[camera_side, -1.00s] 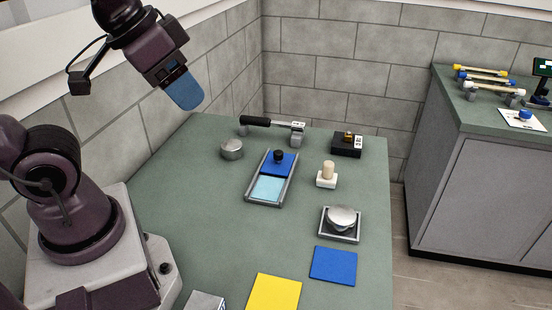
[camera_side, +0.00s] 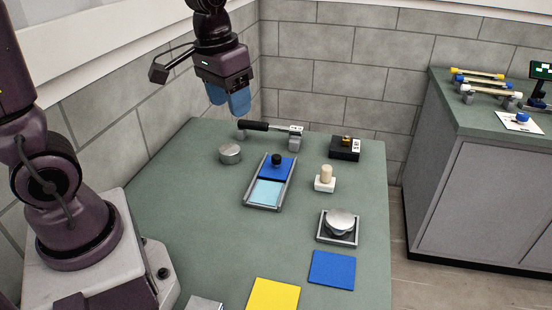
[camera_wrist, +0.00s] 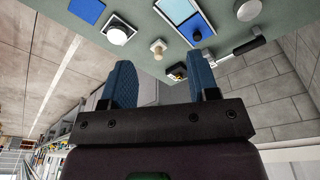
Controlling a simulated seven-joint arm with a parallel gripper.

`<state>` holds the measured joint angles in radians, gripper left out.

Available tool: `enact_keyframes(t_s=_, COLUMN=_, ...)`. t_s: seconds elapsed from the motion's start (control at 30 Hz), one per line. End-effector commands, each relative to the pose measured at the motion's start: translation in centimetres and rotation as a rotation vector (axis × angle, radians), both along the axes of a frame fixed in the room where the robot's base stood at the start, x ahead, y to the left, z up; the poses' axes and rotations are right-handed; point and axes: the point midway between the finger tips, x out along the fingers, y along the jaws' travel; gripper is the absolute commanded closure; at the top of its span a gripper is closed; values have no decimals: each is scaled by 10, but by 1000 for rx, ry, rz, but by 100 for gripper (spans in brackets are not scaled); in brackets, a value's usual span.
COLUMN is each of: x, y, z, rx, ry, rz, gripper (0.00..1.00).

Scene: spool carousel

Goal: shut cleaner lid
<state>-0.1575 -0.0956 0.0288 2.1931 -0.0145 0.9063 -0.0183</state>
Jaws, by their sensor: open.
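The cleaner (camera_side: 249,205) is a grey-railed tray on the green table in the side view. Its blue lid (camera_side: 270,171) with a black knob (camera_side: 276,160) covers the far part, and a light blue pad (camera_side: 266,193) lies bare at the near part. In the wrist view the lid (camera_wrist: 203,31), knob (camera_wrist: 197,37) and pad (camera_wrist: 175,10) show at the top. My gripper (camera_side: 228,101) is open and empty, its blue fingers pointing down, well above the table's far left side and apart from the lid. Both fingers also show in the wrist view (camera_wrist: 162,80).
A black-handled tool (camera_side: 256,125) lies behind the cleaner; a metal puck (camera_side: 230,154) stands to its left. To the right are a black box (camera_side: 343,149), a cream peg (camera_side: 326,174) and a domed dish (camera_side: 339,223). The table's left part is clear.

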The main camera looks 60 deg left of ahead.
Motion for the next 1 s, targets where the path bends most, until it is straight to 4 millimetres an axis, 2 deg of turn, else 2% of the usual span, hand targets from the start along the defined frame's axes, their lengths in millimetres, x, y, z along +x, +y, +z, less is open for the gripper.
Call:
enact_keyframes(t_s=0.03, x=16, y=11, z=-12, rx=-9, ry=38, rz=33, gripper=45)
enact_keyframes(t_s=0.2, x=62, y=44, z=-53, rx=-30, ry=124, rz=134, gripper=45)
enact_keyframes(t_s=0.4, x=109, y=87, z=-114, rx=-44, ry=195, rz=251, gripper=45)
enact_keyframes(t_s=0.53, x=134, y=109, z=-145, rx=-45, ry=203, rz=311, gripper=45)
enact_keyframes(t_s=0.63, x=153, y=119, z=-151, rx=-39, ry=178, rz=342, gripper=45)
enact_keyframes(t_s=0.73, x=167, y=123, z=-139, rx=-35, ry=135, rz=359, gripper=45)
enact_keyframes(t_s=0.87, x=167, y=123, z=-146, rx=-38, ry=136, rz=378, gripper=45)
enact_keyframes(t_s=1.0, x=166, y=123, z=-169, rx=-38, ry=139, rz=377, gripper=45)
